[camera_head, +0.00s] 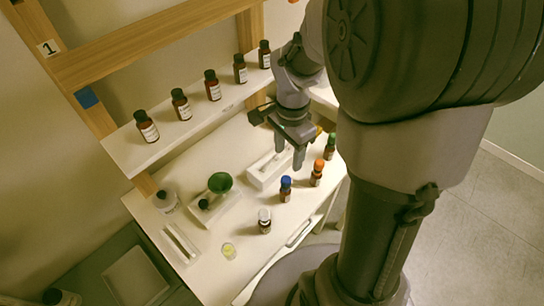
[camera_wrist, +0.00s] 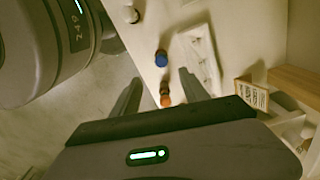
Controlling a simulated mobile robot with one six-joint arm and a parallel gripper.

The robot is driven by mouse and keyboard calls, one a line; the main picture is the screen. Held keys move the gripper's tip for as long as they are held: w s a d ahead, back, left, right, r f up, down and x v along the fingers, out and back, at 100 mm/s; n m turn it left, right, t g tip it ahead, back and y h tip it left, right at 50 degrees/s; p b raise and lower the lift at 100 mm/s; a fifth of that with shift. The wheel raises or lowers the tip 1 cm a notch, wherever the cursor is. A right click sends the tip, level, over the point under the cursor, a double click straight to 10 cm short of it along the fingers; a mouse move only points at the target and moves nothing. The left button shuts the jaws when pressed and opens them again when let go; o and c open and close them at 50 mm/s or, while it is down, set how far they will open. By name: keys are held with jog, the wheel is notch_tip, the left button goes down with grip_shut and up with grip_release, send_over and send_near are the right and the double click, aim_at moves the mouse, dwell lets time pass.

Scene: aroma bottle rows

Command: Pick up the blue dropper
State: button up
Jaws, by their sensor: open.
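The blue dropper (camera_head: 286,182) is the blue top of a small dark bottle standing upright on the white table, left of an orange-topped bottle (camera_head: 317,172). In the wrist view the blue top (camera_wrist: 161,58) is seen from above, slightly beyond the fingertips and between their lines. The orange top (camera_wrist: 166,100) shows between the fingers, nearer the palm. My gripper (camera_head: 289,158) points down above the table, behind the blue-topped bottle in the head view. In the wrist view its fingers (camera_wrist: 159,77) are spread apart, with nothing held between them.
A white slotted tray (camera_head: 262,181) lies left of the blue-topped bottle. A white-topped bottle (camera_head: 264,221) stands nearer the front edge. A green funnel (camera_head: 220,182) is farther left. Several dark bottles line the raised shelf (camera_head: 190,125) behind.

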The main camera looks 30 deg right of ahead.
aim_at(285, 185)
notch_tip(285, 185, down, 11)
jog(key=b, duration=0.4)
jog(key=shift+r, duration=0.2)
jog(key=f+b, duration=0.2)
jog(key=f, duration=0.3)
jog(key=shift+w+f+b, duration=0.15)
jog(key=shift+w+b, duration=0.05)
jog(key=shift+b, duration=0.2)
jog(key=shift+c, duration=1.1)
jog(key=c, duration=0.6)
